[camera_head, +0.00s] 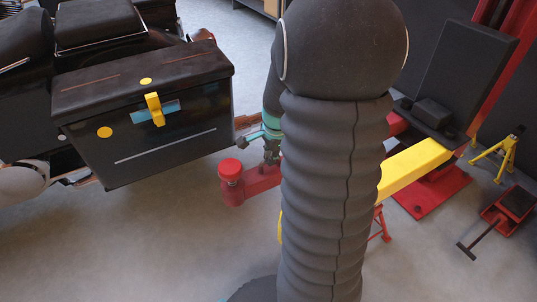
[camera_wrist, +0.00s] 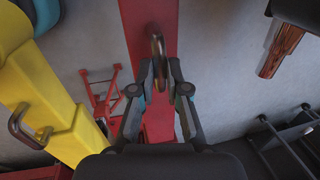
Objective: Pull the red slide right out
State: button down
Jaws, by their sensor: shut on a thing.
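The red slide (camera_head: 262,181) is a long red bar. In the head view its near end carries a round red pad (camera_head: 230,170), and my arm hides its other end. In the wrist view the red slide (camera_wrist: 143,22) runs up the middle, with a metal loop handle (camera_wrist: 156,42) on it. My gripper (camera_wrist: 160,72) has a finger on each side of the handle's lower part and is shut on it. In the head view my gripper (camera_head: 271,150) is just above the slide, partly hidden by my arm.
A yellow lift arm (camera_head: 415,168) stands right of my arm; in the wrist view it carries another handle (camera_wrist: 24,128). A motorcycle's black case (camera_head: 150,120) is close on the left. A red jack (camera_head: 508,212) and yellow stand (camera_head: 500,155) are at right. Floor lies clear at lower left.

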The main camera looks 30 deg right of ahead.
jog(key=shift+s+a, duration=0.1)
jog(key=shift+a, duration=0.1)
jog(key=c, duration=1.2)
grip_release()
jog(key=shift+a, duration=0.2)
jog(key=shift+d, duration=0.15)
jog(key=shift+d+r, duration=0.1)
jog(key=shift+r, duration=0.45)
jog(key=r, duration=0.3)
jog(key=s+r, duration=0.1)
jog(key=r, duration=0.3)
jog(key=s+r, duration=0.1)
jog(key=r, duration=0.2)
jog(key=shift+r, duration=0.35)
